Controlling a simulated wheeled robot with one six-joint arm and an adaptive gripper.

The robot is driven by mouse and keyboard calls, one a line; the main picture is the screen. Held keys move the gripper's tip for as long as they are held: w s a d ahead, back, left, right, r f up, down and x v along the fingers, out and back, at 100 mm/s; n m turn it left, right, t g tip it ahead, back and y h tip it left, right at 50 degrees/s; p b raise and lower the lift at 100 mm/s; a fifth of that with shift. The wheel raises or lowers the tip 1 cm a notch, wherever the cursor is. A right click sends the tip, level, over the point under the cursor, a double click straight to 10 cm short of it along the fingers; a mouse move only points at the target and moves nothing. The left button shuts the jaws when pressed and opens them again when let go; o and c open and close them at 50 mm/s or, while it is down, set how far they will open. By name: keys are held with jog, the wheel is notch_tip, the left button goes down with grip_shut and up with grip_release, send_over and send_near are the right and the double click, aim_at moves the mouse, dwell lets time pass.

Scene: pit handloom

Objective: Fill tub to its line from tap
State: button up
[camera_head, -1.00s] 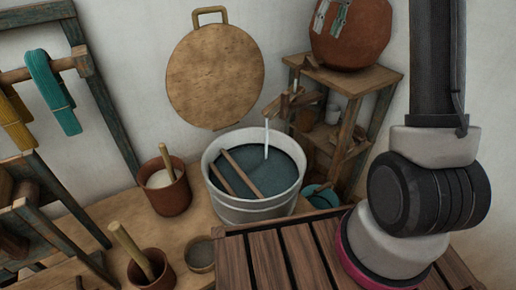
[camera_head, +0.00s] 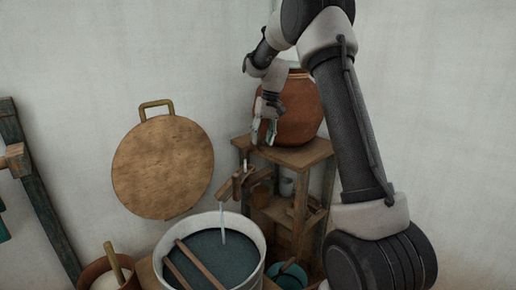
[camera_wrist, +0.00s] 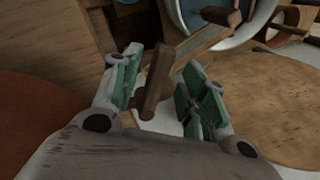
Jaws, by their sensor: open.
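The whitish tub (camera_head: 259,272) stands at the bottom of the head view, holding dark blue-green water, with two wooden sticks (camera_head: 185,265) across it. Its fill line cannot be made out. The wooden tap (camera_head: 236,185) sticks out above the tub, and a thin stream of water (camera_head: 222,215) falls from it. My gripper (camera_head: 263,138) is above and behind the tap, in front of the clay pot, pointing down. In the wrist view its green-padded fingers (camera_wrist: 157,92) are apart, with an upright wooden peg (camera_wrist: 155,82), apparently the tap's handle, seen between them; contact cannot be told. The tub also shows there, cut off at the top.
A big clay pot (camera_head: 302,115) stands on a wooden shelf stand (camera_head: 300,155) close to my gripper. A round wooden board (camera_head: 160,170) hangs on the wall at left. A teal bowl (camera_head: 290,275) sits low right of the tub, and a brown pot (camera_head: 92,272) at its left.

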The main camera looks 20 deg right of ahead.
jog(key=shift+a+f, duration=0.2)
jog(key=shift+f, duration=0.95)
jog(key=shift+c, duration=0.4)
grip_shut()
jog(key=d+n, duration=0.1)
jog(key=n, duration=0.1)
jog(key=d+n, duration=0.1)
jog(key=w+d+n+g, duration=0.1)
jog(key=n, duration=0.1)
jog(key=shift+d+n, duration=0.3)
jog(key=shift+d, duration=0.05)
jog(key=shift+o, duration=0.4)
grip_release()
